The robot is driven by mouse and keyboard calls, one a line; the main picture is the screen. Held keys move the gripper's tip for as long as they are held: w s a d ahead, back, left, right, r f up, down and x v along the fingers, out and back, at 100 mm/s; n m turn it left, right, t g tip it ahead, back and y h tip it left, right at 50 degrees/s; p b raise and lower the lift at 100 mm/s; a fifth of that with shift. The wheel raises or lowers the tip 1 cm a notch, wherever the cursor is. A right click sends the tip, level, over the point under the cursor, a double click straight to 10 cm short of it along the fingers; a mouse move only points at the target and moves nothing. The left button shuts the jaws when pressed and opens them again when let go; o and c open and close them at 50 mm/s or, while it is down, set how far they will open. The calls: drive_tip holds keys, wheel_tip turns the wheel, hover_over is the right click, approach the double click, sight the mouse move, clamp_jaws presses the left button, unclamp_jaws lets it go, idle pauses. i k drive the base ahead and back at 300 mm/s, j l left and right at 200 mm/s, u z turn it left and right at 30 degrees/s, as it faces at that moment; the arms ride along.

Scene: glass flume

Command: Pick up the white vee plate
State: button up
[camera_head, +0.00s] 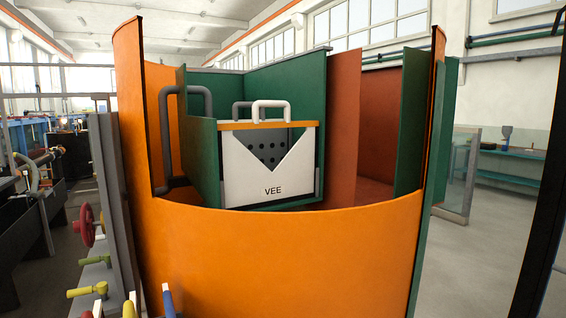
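The white vee plate (240,185) stands upright near the middle of the view, with "VEE" in dark letters on its lower part and a deep V notch cut from its top. A white handle (271,104) rises above its top edge. The plate is at the front of a green box-like compartment, inside a curved orange housing. A panel with dark round holes shows behind the notch. The plate's lower right edge is beside a grey upright strip. My gripper is not in view.
The curved orange wall (290,255) stands in front, below the plate. Green panels (410,120) flank the right of the opening. A grey pipe (165,130) bends at the left. Coloured valve handles (88,291) are at lower left. Open floor lies at right.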

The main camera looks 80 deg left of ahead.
sight(249, 185)
drive_tip(key=i+j+u, duration=0.15)
drive_tip(key=i+u, duration=0.55)
drive_tip(key=u, duration=0.25)
drive_tip(key=i+u, duration=0.45)
drive_tip(key=i+l+u, duration=0.25)
drive_tip(key=u, duration=0.25)
drive_tip(key=i+j+u, duration=0.15)
drive_tip(key=u, duration=0.35)
drive_tip(key=i+u, duration=0.65)
drive_tip(key=u, duration=0.3)
drive_tip(key=i+l+u, duration=0.15)
drive_tip(key=u, duration=0.3)
drive_tip(key=i, duration=0.1)
